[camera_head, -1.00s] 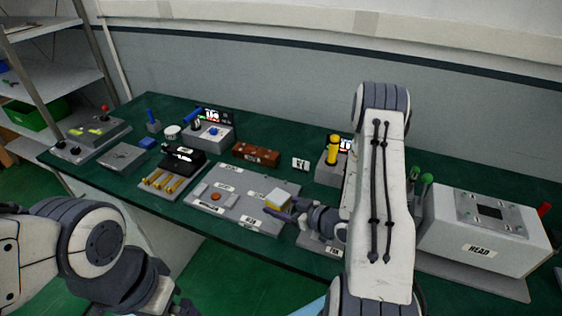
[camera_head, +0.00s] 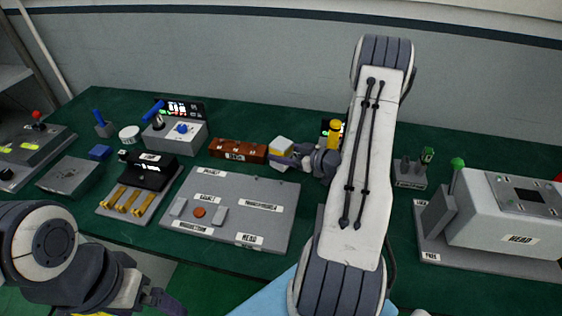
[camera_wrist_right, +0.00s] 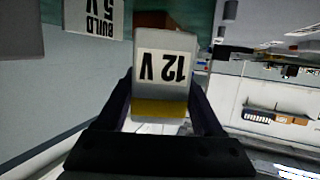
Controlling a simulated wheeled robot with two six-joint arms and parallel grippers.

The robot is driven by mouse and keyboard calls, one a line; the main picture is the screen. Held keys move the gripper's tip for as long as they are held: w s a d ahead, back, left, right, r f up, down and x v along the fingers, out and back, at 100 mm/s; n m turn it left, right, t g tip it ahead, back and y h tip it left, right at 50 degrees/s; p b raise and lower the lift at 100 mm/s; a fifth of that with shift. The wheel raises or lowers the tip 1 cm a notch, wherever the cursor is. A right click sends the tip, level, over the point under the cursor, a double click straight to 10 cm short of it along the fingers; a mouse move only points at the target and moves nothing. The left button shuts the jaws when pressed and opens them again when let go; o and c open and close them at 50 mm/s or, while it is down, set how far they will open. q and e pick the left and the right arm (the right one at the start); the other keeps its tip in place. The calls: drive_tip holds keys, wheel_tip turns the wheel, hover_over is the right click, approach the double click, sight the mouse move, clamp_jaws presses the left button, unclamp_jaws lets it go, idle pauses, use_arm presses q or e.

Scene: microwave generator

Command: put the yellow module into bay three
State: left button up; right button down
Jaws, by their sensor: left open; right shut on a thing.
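A pale module (camera_head: 282,150) with a yellow part is in my right gripper (camera_head: 291,155), just right of the brown block (camera_head: 238,151) and behind the grey panel board. In the right wrist view the module (camera_wrist_right: 163,68) reads "12 V" upside down, with a yellow band at its near end, and my right gripper (camera_wrist_right: 165,108) is shut on its sides. I cannot tell whether the module touches the table. My left gripper (camera_head: 165,302) is open and empty at the bottom left, off the table. I cannot make out which place is bay three.
The grey panel board (camera_head: 272,205) with several labels lies in the middle. Left of it are a black unit with gold levers (camera_head: 130,200) and a box with a blue knob (camera_head: 181,135). A large grey machine (camera_head: 500,215) stands at the right. My right arm hides part of the table.

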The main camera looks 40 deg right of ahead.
drive_tip(key=shift+s+f, duration=0.1)
drive_tip(key=shift+f, duration=1.95)
drive_tip(key=shift+f, duration=0.15)
drive_tip(key=shift+c, duration=1.5)
unclamp_jaws()
